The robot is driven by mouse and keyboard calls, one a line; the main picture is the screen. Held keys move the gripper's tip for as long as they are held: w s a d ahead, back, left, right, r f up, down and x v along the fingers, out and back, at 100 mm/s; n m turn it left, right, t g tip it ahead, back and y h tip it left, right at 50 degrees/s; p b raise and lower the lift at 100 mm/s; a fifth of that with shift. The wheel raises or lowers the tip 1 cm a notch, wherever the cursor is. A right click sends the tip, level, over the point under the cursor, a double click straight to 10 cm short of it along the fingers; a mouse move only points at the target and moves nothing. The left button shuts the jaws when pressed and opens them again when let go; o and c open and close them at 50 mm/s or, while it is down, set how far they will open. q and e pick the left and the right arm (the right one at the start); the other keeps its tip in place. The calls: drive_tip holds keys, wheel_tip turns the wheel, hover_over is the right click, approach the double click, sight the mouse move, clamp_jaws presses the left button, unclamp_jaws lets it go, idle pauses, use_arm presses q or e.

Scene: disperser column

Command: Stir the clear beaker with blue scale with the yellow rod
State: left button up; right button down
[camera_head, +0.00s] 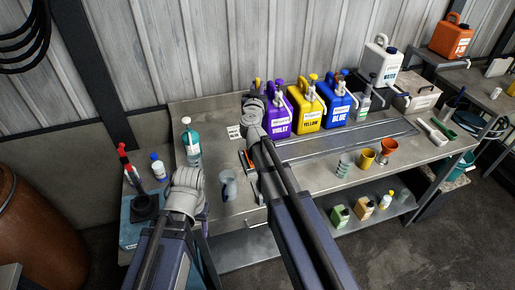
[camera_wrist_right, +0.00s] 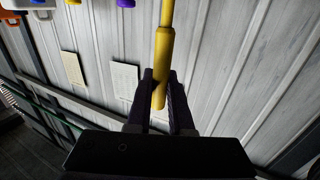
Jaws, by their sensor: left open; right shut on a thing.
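A clear beaker (camera_head: 228,186) stands on the metal bench between my two arms; its scale looks bluish but is too small to read. My right gripper (camera_wrist_right: 160,78) is shut on the yellow rod (camera_wrist_right: 162,55), which runs between its fingers and out of the top of the right wrist view. In the head view my right wrist (camera_head: 252,112) is behind and right of the beaker, near the jugs. My left gripper (camera_head: 186,192) is left of the beaker and apart from it; it is open, its fingers mostly hidden by the wrist.
Violet (camera_head: 278,115), yellow (camera_head: 306,108) and blue (camera_head: 337,104) jugs line the back of the bench. A teal-labelled bottle (camera_head: 191,143) stands behind my left gripper. Another clear beaker (camera_head: 345,164), a yellow cup (camera_head: 367,159) and an orange cup (camera_head: 388,147) stand to the right.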

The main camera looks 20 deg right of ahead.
sight(257, 78)
drive_tip(key=shift+r, duration=0.1)
idle(0.5)
wheel_tip(257, 78, up, 5)
drive_tip(key=p, duration=0.5)
idle(0.4)
wheel_tip(257, 78, down, 12)
drive_tip(key=b, duration=1.1)
drive_tip(key=shift+r, duration=0.2)
